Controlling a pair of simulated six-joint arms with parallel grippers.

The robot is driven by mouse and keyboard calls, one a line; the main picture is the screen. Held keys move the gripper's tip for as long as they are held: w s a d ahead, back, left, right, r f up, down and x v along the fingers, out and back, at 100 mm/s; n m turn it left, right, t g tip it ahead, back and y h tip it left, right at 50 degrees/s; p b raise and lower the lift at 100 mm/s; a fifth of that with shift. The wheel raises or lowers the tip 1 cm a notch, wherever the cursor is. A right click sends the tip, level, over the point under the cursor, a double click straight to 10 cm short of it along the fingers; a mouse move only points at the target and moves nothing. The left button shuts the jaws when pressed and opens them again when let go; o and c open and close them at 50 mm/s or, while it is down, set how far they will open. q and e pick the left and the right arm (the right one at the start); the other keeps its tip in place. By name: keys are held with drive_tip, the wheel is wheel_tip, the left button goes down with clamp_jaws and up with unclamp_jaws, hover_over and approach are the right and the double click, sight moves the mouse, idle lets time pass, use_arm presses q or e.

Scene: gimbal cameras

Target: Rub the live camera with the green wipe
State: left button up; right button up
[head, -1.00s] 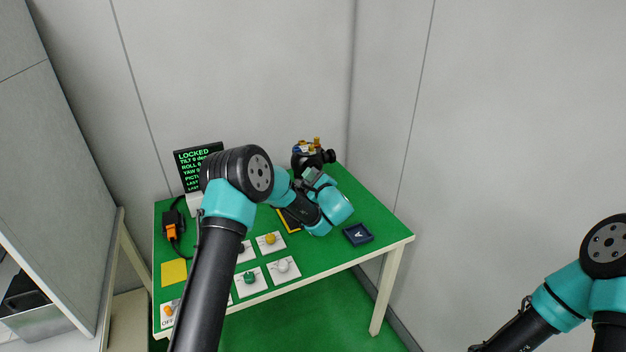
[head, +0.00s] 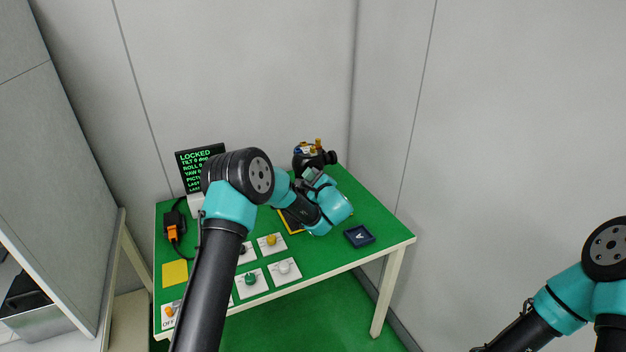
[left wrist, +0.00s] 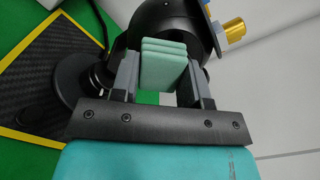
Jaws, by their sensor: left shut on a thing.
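The camera on its gimbal (head: 306,158) stands at the back right of the green table, with blue and gold parts on top and a dark barrel pointing right. In the left wrist view its black rounded body (left wrist: 178,22) is directly beyond my fingertips. My left gripper (left wrist: 160,78) is shut on the green wipe (left wrist: 162,65), a pale green folded block. The wipe overlaps the black body in this view; I cannot tell if they touch.
A screen (head: 199,170) reading LOCKED stands at the back left. White plates with coloured knobs (head: 251,279), a yellow square (head: 174,273) and a navy tray (head: 359,236) lie on the table (head: 330,258). A black-and-yellow plate (left wrist: 38,92) lies beneath the camera.

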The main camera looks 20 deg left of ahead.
sight(320, 168)
use_arm(q)
drive_tip(key=shift+w+a, duration=0.35)
drive_tip(key=shift+w, duration=0.05)
idle(0.4)
drive_tip(key=shift+w+d, duration=0.85)
drive_tip(key=shift+d, duration=0.2)
drive_tip(key=shift+w+d, duration=0.9)
drive_tip(key=shift+w, duration=0.15)
drive_tip(key=shift+s, duration=0.1)
drive_tip(key=shift+s+a, duration=0.8)
drive_tip(key=shift+a, duration=0.25)
drive_tip(key=shift+a, duration=0.15)
